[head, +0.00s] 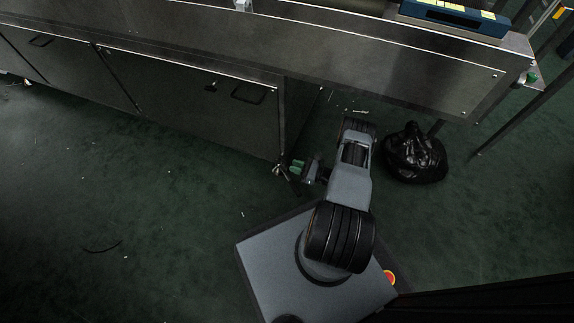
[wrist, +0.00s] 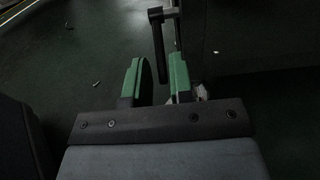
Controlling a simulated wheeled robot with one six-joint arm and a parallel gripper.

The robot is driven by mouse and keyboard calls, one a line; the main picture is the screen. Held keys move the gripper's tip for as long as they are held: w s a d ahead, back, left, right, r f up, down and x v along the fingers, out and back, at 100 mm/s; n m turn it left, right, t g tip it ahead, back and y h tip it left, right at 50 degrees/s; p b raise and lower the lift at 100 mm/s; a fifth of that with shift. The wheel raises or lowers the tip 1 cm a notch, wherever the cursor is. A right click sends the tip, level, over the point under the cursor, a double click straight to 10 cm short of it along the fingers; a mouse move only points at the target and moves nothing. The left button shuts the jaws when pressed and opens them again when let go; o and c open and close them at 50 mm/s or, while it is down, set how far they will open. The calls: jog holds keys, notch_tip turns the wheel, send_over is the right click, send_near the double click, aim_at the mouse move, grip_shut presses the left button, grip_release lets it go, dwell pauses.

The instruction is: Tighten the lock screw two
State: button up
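The lock screw (wrist: 157,45) shows in the wrist view as a dark crank-like lever with a short arm at its top. My gripper (wrist: 160,75) has green finger pads and is open. The lever's lower end appears in the gap between the two fingers, nearer the right finger. I cannot tell whether it touches a pad. In the head view my gripper (head: 297,167) is low beside the cabinet's front right corner, close to a small metal fitting (head: 281,171) at the foot of the corner post. The lever itself is too small to make out there.
A steel cabinet (head: 190,95) with handles runs along the left. A steel machine body (head: 400,65) overhangs at the upper right. A black bag (head: 415,155) lies on the floor right of my arm. The green floor at the left is mostly clear, with small debris.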

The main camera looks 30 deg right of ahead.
aim_at(288, 164)
jog(key=shift+b+x, duration=0.35)
jog(key=shift+x, duration=1.55)
jog(key=shift+c, duration=0.3)
grip_shut()
